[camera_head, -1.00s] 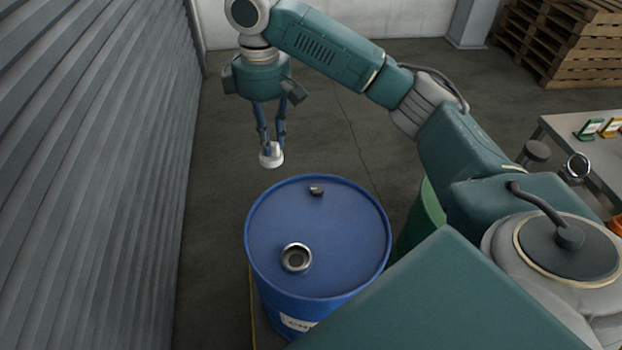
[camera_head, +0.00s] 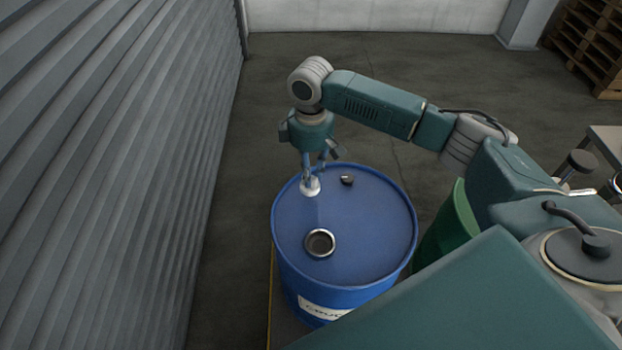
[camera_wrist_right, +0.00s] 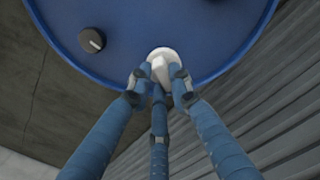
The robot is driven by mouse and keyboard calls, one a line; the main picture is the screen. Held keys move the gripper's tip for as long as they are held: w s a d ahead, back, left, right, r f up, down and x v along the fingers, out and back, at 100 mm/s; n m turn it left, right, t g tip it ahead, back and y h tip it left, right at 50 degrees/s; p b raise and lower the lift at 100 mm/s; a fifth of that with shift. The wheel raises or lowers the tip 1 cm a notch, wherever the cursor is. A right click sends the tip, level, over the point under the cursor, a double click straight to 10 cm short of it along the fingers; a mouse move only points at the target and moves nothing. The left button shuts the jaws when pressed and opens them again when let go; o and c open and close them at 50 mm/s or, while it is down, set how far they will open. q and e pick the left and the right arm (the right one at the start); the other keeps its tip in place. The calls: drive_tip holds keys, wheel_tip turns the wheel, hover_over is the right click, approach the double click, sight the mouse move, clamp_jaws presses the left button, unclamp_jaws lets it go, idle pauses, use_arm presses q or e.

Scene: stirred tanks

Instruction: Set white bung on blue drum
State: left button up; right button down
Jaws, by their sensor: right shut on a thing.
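The blue drum (camera_head: 370,250) stands upright in the middle of the head view, with an open metal-ringed hole (camera_head: 320,243) in its top toward the near side. A small dark plug (camera_head: 347,180) sits near the far rim. My right gripper (camera_head: 312,180) is shut on the white bung (camera_head: 311,188) and holds it over the drum's far left rim. Whether the bung touches the top cannot be told. In the right wrist view the fingers (camera_wrist_right: 160,78) close around the bung (camera_wrist_right: 164,58), and the dark plug (camera_wrist_right: 92,40) shows beside it. My left gripper is not in view.
A green drum (camera_head: 452,230) stands right of the blue one, partly hidden by my arm. A ribbed grey wall (camera_head: 110,150) runs along the left. A table (camera_head: 606,140) and wooden pallets (camera_head: 595,45) stand at the right. The floor behind is clear.

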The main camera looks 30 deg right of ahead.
wheel_tip(320, 180, down, 3)
drive_tip(key=shift+r, duration=0.15)
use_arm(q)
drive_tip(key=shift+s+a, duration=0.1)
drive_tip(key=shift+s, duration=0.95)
use_arm(e)
drive_tip(key=shift+f, duration=0.25)
drive_tip(key=c, duration=1.6)
unclamp_jaws()
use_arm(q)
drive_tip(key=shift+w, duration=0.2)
use_arm(e)
drive_tip(key=shift+r, duration=0.25)
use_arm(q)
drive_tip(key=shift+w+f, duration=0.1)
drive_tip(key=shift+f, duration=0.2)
use_arm(e)
wheel_tip(320, 180, up, 12)
drive_tip(key=shift+f, duration=0.1)
